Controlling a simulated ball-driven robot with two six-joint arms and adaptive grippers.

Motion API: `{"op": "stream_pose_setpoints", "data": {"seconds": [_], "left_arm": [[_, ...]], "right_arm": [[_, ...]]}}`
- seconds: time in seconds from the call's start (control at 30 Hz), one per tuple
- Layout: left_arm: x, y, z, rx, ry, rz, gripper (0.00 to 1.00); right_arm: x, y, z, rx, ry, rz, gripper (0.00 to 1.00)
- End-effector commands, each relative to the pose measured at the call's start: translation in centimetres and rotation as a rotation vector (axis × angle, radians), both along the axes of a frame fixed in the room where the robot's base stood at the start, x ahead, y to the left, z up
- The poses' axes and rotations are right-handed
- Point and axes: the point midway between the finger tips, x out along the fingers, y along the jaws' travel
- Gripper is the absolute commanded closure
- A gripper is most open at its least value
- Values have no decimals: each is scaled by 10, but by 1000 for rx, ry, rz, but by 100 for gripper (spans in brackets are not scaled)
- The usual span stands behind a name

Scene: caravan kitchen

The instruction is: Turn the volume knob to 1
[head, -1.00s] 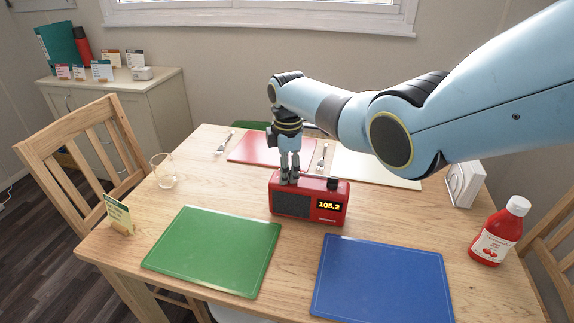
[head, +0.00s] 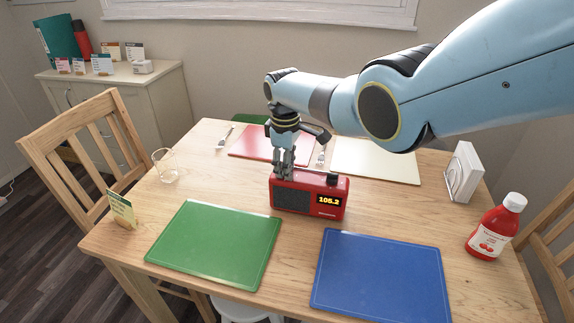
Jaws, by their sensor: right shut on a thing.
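A red radio (head: 308,194) stands on the wooden table, its display reading 105.2. A dark knob (head: 332,178) sits on the right of its top. My right gripper (head: 284,172) points down at the left end of the radio's top. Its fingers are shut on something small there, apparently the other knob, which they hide. The volume knob's setting cannot be read. My left gripper is not in view.
A green mat (head: 215,245) and a blue mat (head: 381,277) lie in front of the radio, a red mat (head: 250,150) and a cream mat (head: 395,163) behind. A glass (head: 166,166), ketchup bottle (head: 495,228) and napkin holder (head: 463,172) stand near the table's sides.

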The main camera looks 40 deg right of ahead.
Motion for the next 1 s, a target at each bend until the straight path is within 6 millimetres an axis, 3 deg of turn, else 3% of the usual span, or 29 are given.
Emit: {"op": "stream_pose_setpoints", "data": {"seconds": [0.43,0.47,0.6,1.0], "left_arm": [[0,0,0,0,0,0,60],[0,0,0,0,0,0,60],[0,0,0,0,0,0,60],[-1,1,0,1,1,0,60]], "right_arm": [[0,0,0,0,0,-8,100],[0,0,0,0,0,-8,71],[0,0,0,0,0,-8,53],[1,0,5,0,-2,-8,50]]}}
